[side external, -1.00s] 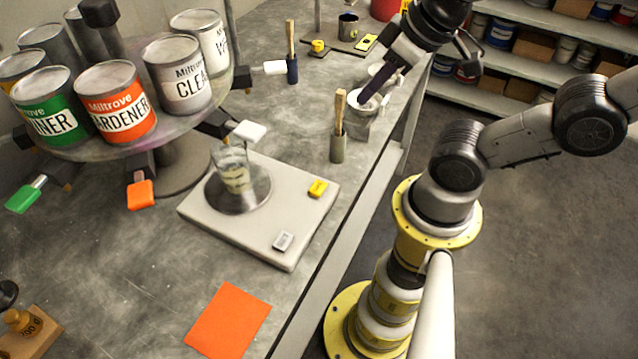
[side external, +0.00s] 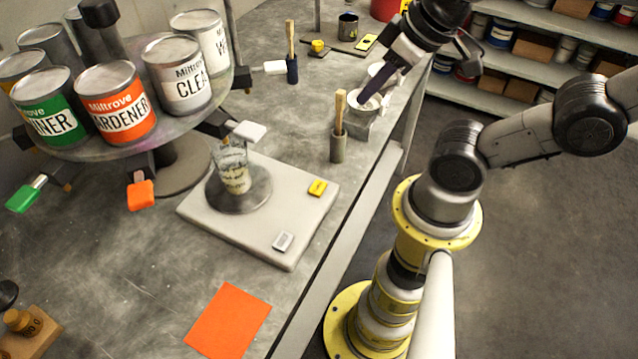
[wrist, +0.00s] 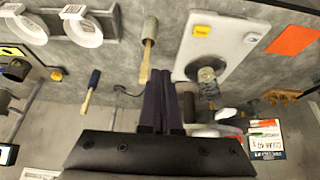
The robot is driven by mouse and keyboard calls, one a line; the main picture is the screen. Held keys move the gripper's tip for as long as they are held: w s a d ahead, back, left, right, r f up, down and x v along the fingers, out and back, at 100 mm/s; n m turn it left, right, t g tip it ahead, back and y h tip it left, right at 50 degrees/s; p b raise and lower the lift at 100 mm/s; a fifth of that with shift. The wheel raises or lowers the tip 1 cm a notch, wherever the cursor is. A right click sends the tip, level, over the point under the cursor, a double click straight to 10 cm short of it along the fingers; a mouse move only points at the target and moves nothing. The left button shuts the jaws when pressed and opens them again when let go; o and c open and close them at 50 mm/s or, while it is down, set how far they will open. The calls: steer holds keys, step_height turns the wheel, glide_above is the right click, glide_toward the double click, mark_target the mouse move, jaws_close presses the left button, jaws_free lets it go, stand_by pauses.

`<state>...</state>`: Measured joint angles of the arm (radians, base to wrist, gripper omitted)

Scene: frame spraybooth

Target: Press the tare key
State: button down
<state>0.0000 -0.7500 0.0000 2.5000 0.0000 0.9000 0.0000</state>
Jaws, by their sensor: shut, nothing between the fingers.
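A pale flat scale (side external: 235,235) lies on the bench with a round metal pan. A yellow key (side external: 318,187) is near its right corner, and a small grey-white panel (side external: 283,241) is near its front corner. I cannot read either marking. A clear cup (side external: 233,170) with pale contents stands on the pan. My gripper (side external: 364,100) is shut and empty, beyond the scale by the white cups, apart from the key. In the wrist view the closed dark fingers (wrist: 166,80) point toward the bench, and the yellow key (wrist: 201,31) shows right of them.
A brush in a grey holder (side external: 339,130) stands between my gripper and the scale. White cups (side external: 369,105) stand at the bench edge. A turntable with several paint cans (side external: 116,100) is at left. An orange sheet (side external: 228,320) lies in front of the scale.

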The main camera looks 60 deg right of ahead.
stand_by(0.7)
steer(key=m+t+y, duration=0.1)
steer(key=m+y, duration=0.5)
steer(key=m, duration=1.3)
glide_above(324, 184)
steer(key=shift+f, duration=2.1)
steer(key=shift+f, duration=0.1)
steer(key=shift+f, duration=4.35)
steer(key=shift+f, duration=0.1)
